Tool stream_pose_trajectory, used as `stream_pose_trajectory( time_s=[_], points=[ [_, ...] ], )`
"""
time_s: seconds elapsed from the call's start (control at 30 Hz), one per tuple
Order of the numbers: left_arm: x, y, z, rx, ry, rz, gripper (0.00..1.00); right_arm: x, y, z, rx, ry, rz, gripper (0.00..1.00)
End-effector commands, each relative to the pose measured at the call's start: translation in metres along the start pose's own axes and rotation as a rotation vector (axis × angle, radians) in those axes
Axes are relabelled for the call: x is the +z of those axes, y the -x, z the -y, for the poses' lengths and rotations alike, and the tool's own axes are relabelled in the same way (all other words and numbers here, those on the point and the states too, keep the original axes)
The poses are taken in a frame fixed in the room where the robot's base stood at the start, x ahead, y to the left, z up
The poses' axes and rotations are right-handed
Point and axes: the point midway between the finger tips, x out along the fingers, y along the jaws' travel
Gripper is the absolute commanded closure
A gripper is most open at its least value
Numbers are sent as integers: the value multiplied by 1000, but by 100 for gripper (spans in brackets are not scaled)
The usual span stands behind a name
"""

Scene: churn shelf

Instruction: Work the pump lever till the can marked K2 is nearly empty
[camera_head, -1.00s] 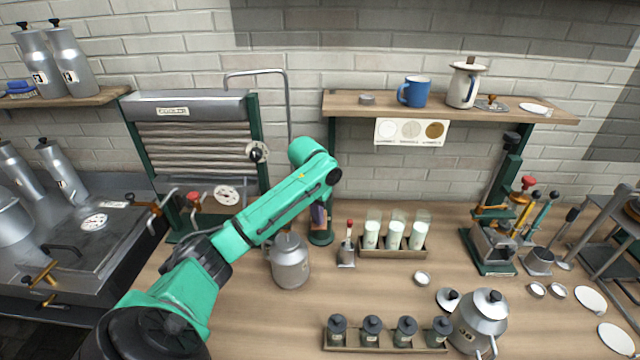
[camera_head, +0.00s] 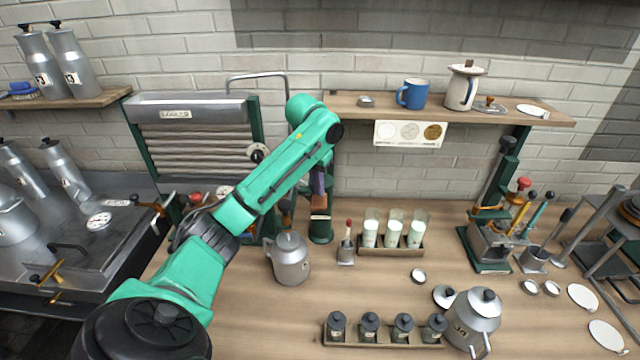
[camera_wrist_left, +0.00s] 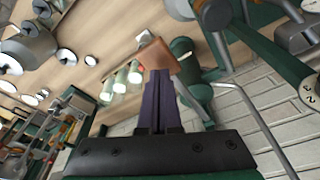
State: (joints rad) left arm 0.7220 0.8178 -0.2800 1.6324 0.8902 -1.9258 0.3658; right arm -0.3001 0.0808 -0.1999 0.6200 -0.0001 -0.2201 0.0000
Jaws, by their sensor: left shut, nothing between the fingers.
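Tall grey cans with paper tags stand at the left, two on the wall shelf (camera_head: 62,62) and two by the metal sink (camera_head: 66,172). Their tags are too small for me to tell which is K2. My left gripper (camera_head: 318,190) is shut and empty, its dark purple fingers pointing down. A brown block-like handle (camera_head: 319,206) is right at the fingertips, above a dark green post base (camera_head: 320,230); I take this for the pump lever. In the left wrist view the shut fingers (camera_wrist_left: 158,80) end at the brown handle (camera_wrist_left: 150,54); whether they touch it I cannot tell.
A rack of dark-lidded jars (camera_head: 385,342) lies in front. The counter between is mostly clear.

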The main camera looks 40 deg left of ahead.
Motion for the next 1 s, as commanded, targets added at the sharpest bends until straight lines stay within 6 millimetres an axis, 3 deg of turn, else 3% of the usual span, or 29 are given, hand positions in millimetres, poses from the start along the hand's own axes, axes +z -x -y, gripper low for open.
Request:
stream_pose_trajectory(
  time_s=[0.17,1.0],
  points=[
    [1,-5,0,0,0,2,100,0,-2,0,0,0,0,48],
    [19,-89,0,1,0,5,100,2,-29,1,-1,0,0,48]
  ],
)
